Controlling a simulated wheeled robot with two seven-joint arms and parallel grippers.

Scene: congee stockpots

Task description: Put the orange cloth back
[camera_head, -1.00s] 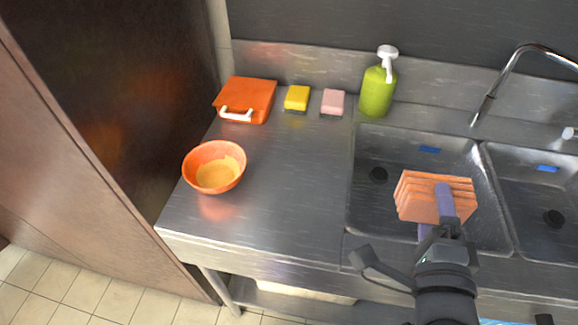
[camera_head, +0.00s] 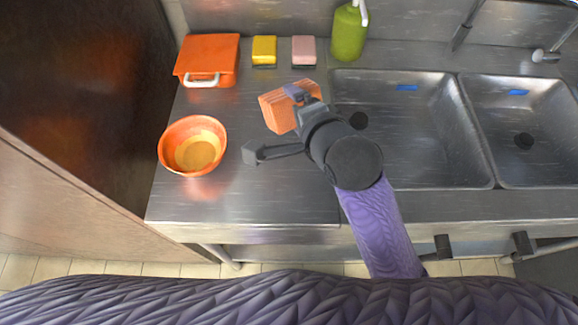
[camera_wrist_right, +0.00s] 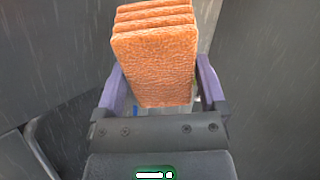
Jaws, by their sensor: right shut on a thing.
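The orange cloth (camera_head: 278,112) is a folded, layered block. My right gripper (camera_head: 297,92) is shut on it and holds it over the steel counter, just left of the left sink basin. In the right wrist view the cloth (camera_wrist_right: 154,62) stands between the two purple fingers of the gripper (camera_wrist_right: 155,90). The head view does not clearly show whether the cloth touches the counter. My left gripper is not in view.
An orange box with a white handle (camera_head: 207,58), a yellow sponge (camera_head: 264,49) and a pink sponge (camera_head: 304,49) sit along the back. A green pump bottle (camera_head: 348,35) stands right of them. An orange bowl (camera_head: 176,152) is at the left. Bare counter (camera_head: 215,205) lies in front.

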